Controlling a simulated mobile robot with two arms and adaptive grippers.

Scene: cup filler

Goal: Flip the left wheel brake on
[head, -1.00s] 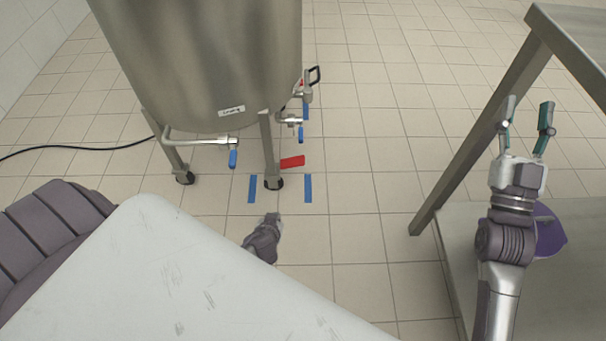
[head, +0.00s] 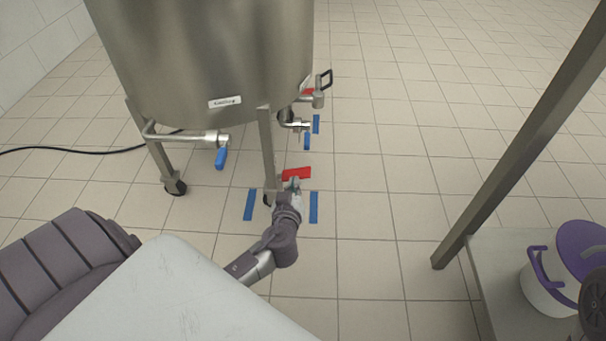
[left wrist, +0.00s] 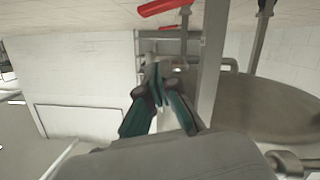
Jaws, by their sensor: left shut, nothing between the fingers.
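The big steel tank (head: 200,60) stands on legs with wheels. A red brake lever (head: 296,173) sticks out to the right from the near leg, above the near wheel (head: 268,199). A left wheel (head: 175,187) shows under another leg; I see no lever on it. My left gripper (head: 294,184) is shut and empty, its tip just below the red lever; I cannot tell if they touch. In the left wrist view, its fingers (left wrist: 160,82) point toward the tank leg, and a red lever (left wrist: 163,7) lies at the top edge. My right gripper is out of view.
Blue tape strips (head: 249,204) lie on both sides of the near wheel. A steel table leg (head: 500,160) and a purple-lidded white pot (head: 545,292) are at right. The floor between is clear.

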